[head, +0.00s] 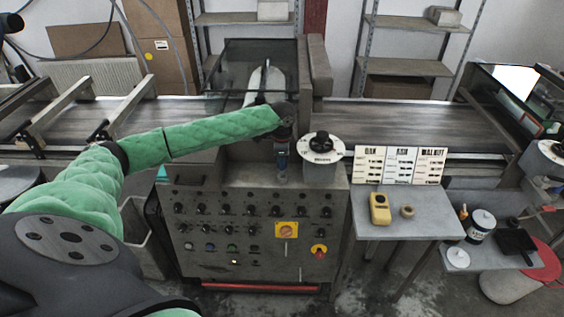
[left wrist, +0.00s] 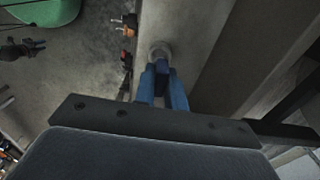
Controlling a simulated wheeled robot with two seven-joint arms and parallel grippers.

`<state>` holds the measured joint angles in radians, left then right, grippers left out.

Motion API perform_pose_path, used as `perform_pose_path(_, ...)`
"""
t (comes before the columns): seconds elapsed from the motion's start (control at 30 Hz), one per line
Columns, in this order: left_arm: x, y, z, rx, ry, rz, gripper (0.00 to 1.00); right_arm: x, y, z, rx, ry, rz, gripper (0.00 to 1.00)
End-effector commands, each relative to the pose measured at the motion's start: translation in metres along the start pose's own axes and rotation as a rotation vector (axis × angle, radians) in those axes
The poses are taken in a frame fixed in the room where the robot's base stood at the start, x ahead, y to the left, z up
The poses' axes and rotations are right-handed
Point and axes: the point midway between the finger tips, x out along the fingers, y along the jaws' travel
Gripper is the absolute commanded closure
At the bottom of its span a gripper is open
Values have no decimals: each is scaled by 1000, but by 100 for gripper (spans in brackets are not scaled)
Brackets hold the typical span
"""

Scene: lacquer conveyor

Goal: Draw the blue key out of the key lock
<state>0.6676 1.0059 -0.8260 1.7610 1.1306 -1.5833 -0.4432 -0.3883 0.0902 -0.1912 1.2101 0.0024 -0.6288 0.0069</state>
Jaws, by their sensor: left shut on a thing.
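My left gripper (head: 281,158) hangs over the top of the grey control cabinet, with its green-sleeved arm coming in from the left. In the left wrist view its two blue fingers (left wrist: 162,88) are shut on the blue key (left wrist: 161,68), whose dark blue head shows between the fingertips. The round metal key lock (left wrist: 160,49) is right at the key's far end. The key appears to meet the lock; how deep it sits is hidden. In the head view the gripper covers the key. My right gripper is in neither view.
The control cabinet (head: 245,232) has several knobs and a red-yellow switch. A round dial (head: 322,148) stands close to the right of my gripper. Conveyors run left and right. A side table (head: 400,228) holds a yellow device (head: 379,208), and sample cards stand behind it.

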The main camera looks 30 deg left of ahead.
Motion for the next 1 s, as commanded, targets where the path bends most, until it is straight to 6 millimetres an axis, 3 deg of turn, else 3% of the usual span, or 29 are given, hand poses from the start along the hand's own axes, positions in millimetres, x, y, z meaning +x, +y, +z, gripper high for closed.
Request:
perform_pose_path(0.5,-18,0,0,0,0,0,100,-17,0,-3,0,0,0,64)
perform_pose_path(1.0,-23,0,0,0,0,0,100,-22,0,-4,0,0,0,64)
